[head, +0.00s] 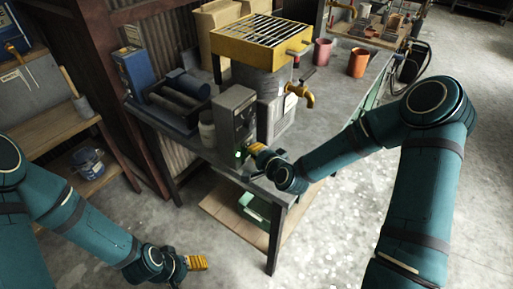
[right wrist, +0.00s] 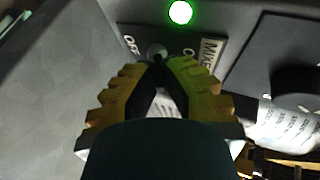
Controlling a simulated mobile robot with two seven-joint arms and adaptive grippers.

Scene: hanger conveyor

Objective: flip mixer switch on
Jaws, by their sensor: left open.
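The mixer switch box (head: 234,117) is a dark box at the front corner of the workbench. A small green light (right wrist: 180,12) glows on its face and also shows in the head view (head: 238,154). In the right wrist view, a small rounded switch knob (right wrist: 157,49) sits between an OFF label and a partly hidden label starting with O. My right gripper (right wrist: 160,64) has its yellow fingertips together just at the knob; I cannot tell whether they touch it. The knob's exact tilt is unclear. My left gripper (head: 207,263) is open and empty, low over the floor.
A wooden shelf stands at left. The floor in front is clear.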

